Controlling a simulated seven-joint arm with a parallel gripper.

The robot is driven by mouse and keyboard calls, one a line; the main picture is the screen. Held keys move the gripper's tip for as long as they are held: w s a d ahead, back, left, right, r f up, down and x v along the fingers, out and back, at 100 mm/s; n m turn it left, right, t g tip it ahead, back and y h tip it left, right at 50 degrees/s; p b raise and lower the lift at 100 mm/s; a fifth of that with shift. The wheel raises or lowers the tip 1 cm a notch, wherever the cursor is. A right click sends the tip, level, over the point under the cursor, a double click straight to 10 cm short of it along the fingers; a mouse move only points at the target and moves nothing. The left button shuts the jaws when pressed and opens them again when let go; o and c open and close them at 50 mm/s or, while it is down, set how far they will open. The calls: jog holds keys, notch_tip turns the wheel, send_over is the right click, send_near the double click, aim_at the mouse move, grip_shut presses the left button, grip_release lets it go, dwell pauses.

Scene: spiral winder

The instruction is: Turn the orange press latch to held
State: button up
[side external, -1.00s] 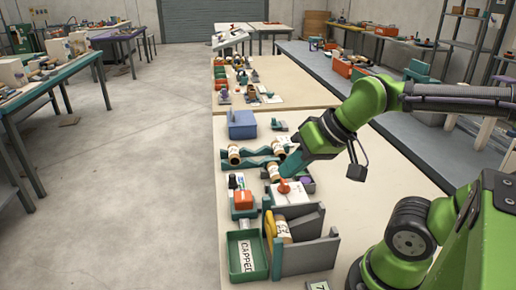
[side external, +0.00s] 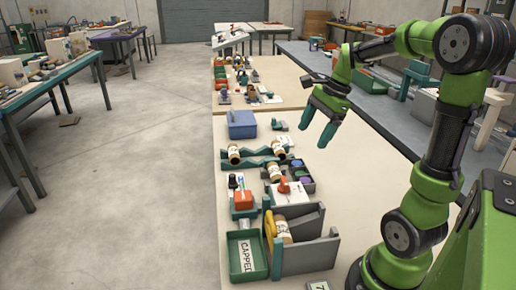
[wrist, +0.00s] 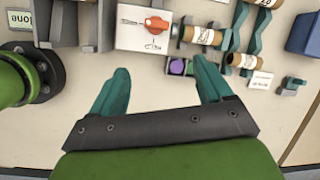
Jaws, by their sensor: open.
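The orange latch (side external: 284,186) is a small knob standing on a white plate (side external: 296,194) on the near bench. It also shows at the top of the wrist view as an orange knob (wrist: 156,26) on the white plate (wrist: 130,38), which has small markings too blurred to read. My gripper (side external: 316,133) is raised above the bench, behind and to the right of the latch, fingers pointing down. In the wrist view its teal fingers (wrist: 162,66) are spread apart with nothing between them. The gripper does not touch the latch.
A grey holder (side external: 318,255) with a labelled tube and a green tray (side external: 235,266) marked CAPPED stand in front. Labelled tubes on teal racks (side external: 258,160), a dark tray (side external: 308,183) with coloured discs and a blue box (side external: 242,124) lie farther back. The bench's right side is clear.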

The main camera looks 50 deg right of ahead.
jog(key=m, duration=0.4)
send_near(285, 181)
jog(key=shift+y, duration=0.4)
jog(key=x, duration=0.5)
jog(key=d+x, duration=0.1)
jog(key=x, duration=0.2)
jog(key=shift+w+a+f, duration=0.15)
jog(key=shift+w+f, duration=0.05)
jog(key=shift+f, duration=0.1)
jog(key=c, duration=1)
jog(key=shift+c, duration=0.2)
